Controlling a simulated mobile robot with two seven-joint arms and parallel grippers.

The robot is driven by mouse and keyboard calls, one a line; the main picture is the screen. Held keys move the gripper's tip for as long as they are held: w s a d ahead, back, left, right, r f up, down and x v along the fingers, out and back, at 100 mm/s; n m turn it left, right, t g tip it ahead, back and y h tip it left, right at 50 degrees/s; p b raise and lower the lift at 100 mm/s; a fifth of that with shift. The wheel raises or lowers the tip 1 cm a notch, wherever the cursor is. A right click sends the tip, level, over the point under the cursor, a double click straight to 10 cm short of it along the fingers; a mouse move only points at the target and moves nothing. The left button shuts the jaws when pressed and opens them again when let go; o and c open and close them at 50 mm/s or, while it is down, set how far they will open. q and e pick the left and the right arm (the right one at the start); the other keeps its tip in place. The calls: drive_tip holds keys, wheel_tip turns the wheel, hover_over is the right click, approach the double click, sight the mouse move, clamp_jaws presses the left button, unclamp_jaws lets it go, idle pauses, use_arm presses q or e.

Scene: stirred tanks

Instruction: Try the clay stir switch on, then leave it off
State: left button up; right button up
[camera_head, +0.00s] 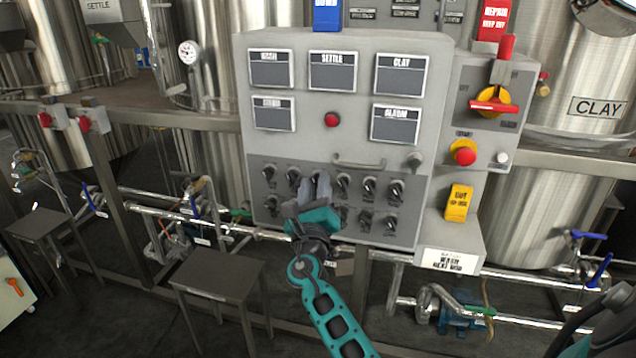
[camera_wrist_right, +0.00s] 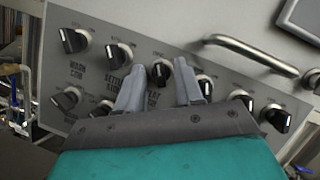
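The grey control panel (camera_head: 340,150) carries two rows of black rotary knobs on its lower dark plate. My right gripper (camera_head: 315,186) is in front of the upper row, left of the plate's middle. In the right wrist view its two grey fingers (camera_wrist_right: 160,88) are apart, with one black knob (camera_wrist_right: 161,73) showing in the gap between them. I cannot tell whether they touch it. The small labels are mostly unreadable, so I cannot tell if this knob is the clay stir switch or how it is set. The CLAY display (camera_head: 402,74) is dark. My left gripper is not in view.
A metal handle (camera_head: 358,163) sticks out above the knobs, also in the wrist view (camera_wrist_right: 250,52). To the right are a red-and-yellow rotary switch (camera_head: 491,104), a red push button (camera_head: 464,154) and a yellow block (camera_head: 458,203). A small table (camera_head: 220,285) stands low at left.

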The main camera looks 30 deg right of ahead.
drive_tip(key=shift+c, duration=0.4)
clamp_jaws()
